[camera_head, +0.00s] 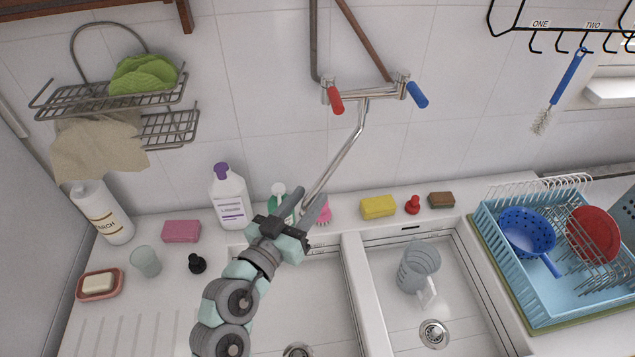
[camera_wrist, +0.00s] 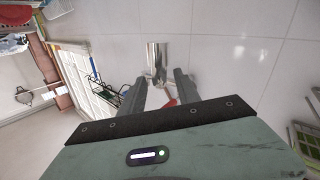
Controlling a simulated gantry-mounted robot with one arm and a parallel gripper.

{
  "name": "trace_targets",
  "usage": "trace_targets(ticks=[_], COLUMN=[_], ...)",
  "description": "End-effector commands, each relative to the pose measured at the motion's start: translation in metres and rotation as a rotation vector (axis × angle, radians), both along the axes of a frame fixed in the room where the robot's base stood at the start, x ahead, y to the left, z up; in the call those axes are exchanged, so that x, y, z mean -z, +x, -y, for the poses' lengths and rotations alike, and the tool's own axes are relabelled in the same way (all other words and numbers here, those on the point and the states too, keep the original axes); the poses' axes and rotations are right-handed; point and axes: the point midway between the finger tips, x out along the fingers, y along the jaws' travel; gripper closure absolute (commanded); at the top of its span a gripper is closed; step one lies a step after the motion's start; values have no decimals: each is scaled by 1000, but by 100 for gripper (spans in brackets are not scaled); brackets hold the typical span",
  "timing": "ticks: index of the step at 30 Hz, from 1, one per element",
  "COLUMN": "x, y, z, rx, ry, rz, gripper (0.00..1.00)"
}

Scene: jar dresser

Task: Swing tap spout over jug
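The chrome tap spout (camera_head: 340,158) hangs from the wall mixer with a red and a blue handle and slants down to the left, toward the left basin. The clear jug (camera_head: 415,268) stands in the right basin, away from the spout's end. My gripper (camera_head: 312,198) is at the spout's lower end, with its two fingers apart. In the wrist view the spout (camera_wrist: 157,62) shows between the open fingers (camera_wrist: 158,88), with a gap on either side. The spout's tip is partly hidden by my gripper in the head view.
A white bottle with a purple cap (camera_head: 229,197) and a green spray bottle (camera_head: 279,198) stand close behind my gripper. A yellow sponge (camera_head: 378,207) and a red stopper (camera_head: 413,205) lie on the back ledge. A blue dish rack (camera_head: 575,290) stands at right.

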Motion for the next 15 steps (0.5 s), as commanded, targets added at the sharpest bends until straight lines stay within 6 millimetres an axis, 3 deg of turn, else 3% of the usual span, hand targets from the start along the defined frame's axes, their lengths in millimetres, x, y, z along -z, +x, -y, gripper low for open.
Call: trace_targets(ticks=[6,15], x=[0,0], y=[31,43], z=[18,23], rx=[2,-2], ry=[0,-1], rz=[-3,0], gripper=[61,61])
